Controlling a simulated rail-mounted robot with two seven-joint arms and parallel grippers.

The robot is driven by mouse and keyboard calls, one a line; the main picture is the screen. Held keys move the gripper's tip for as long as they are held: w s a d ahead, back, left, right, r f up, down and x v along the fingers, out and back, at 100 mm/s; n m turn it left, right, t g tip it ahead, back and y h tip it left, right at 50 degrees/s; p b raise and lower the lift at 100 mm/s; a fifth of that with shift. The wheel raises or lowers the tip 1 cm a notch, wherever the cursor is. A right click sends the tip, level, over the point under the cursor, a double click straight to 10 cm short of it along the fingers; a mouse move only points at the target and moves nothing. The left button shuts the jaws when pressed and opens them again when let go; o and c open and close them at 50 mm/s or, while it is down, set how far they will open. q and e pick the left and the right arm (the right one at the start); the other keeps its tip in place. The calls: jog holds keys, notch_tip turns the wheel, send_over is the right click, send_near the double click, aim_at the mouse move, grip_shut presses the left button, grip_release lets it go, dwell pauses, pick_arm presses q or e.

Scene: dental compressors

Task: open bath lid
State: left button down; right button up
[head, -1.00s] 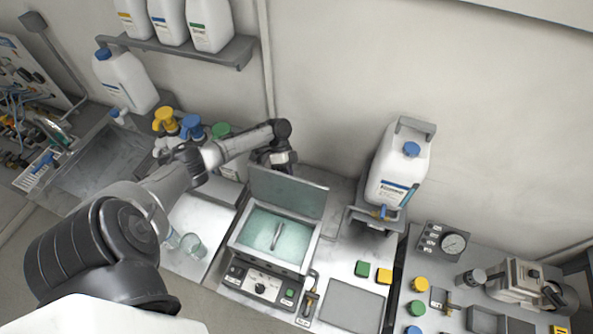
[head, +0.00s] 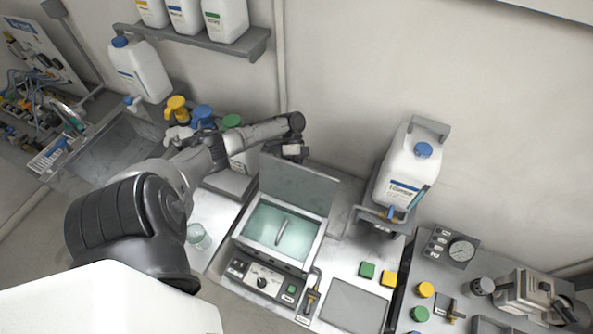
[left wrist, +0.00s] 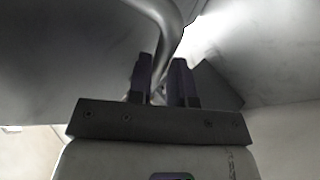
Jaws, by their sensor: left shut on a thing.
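The bath (head: 252,262) is a metal box with teal liquid inside, in the middle of the head view. Its grey lid (head: 298,186) stands raised at the back edge, and the bath is uncovered. My left arm reaches over from the left to behind the lid; the gripper's fingers are hidden there in the head view. In the left wrist view my left gripper (left wrist: 166,83) is shut on the curved metal lid handle (left wrist: 170,25), with the lid's underside or outer face (left wrist: 70,50) close behind. My right gripper is not in view.
A control panel (head: 262,283) fronts the bath. Glass beakers (head: 197,236) stand to its left, and capped bottles (head: 203,118) behind. A white canister (head: 405,170) on a stand is to the right. A shelf with jugs (head: 190,37) hangs above left.

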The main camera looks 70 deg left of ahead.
pick_arm(q)
jog(key=c, duration=1.4)
grip_release()
jog(key=shift+a+f, duration=0.1)
jog(key=shift+f, duration=0.4)
jog(key=shift+o, duration=1.4)
jog(key=shift+r, duration=0.2)
jog(key=b+v, duration=0.4)
jog(key=v, duration=0.9)
jog(key=shift+a+r+b, duration=0.2)
jog(key=shift+r+b, duration=0.1)
jog(key=shift+r, duration=0.05)
